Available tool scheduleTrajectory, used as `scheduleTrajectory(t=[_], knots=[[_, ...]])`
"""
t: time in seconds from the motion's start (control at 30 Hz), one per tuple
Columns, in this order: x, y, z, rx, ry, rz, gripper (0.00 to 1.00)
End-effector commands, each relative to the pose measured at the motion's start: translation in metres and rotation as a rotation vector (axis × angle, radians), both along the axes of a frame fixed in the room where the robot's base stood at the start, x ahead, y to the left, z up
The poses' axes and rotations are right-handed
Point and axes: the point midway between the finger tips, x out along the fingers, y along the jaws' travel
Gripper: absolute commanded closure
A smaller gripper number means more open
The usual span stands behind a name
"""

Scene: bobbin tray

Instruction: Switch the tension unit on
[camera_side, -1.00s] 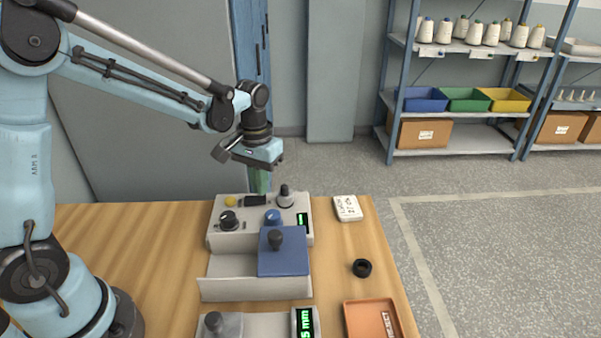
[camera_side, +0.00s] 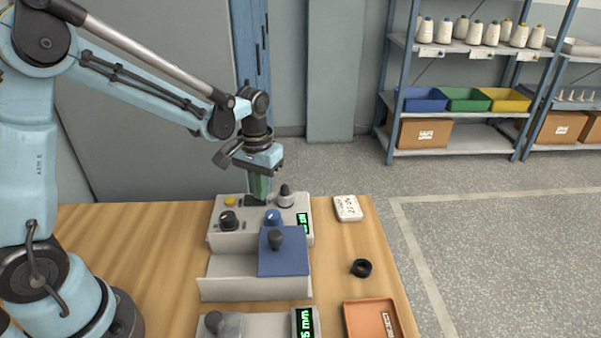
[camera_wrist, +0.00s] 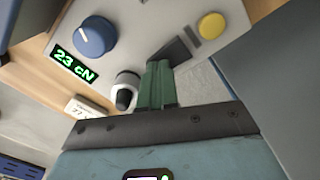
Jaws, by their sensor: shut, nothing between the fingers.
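The tension unit (camera_side: 225,243) is a light grey box on the wooden table. Its top carries a black rocker switch (camera_wrist: 173,51), a yellow button (camera_side: 230,202), a blue knob (camera_side: 272,216), a black knob (camera_side: 228,220) and a grey post with a black top (camera_side: 285,197). Its small display (camera_wrist: 75,63) is lit green and reads "23 cN" in the wrist view. My gripper (camera_side: 260,198) is shut and empty. Its green fingertips (camera_wrist: 159,66) are at the rocker switch and hide part of it; whether they touch it I cannot tell.
A blue cover with a black knob (camera_side: 283,260) stands in front of the unit. Nearer is a second device with a lit display (camera_side: 306,322). A white tag (camera_side: 348,208), a black ring (camera_side: 361,268) and an orange tray (camera_side: 350,322) lie to the right.

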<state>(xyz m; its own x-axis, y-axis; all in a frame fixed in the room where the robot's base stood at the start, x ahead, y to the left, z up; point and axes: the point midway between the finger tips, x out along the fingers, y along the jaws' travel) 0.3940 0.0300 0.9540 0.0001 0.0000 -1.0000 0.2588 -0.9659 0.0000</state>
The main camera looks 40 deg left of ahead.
Motion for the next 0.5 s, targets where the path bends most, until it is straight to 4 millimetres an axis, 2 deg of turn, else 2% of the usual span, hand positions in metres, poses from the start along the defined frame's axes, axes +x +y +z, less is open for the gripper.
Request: scheduleTrajectory(t=[0.17,0.5], knots=[[0.0,0.0,0.004,0.0,0.0,0.0,1.0],[0.0,0.0,0.029,0.0,0.0,0.0,1.0]])
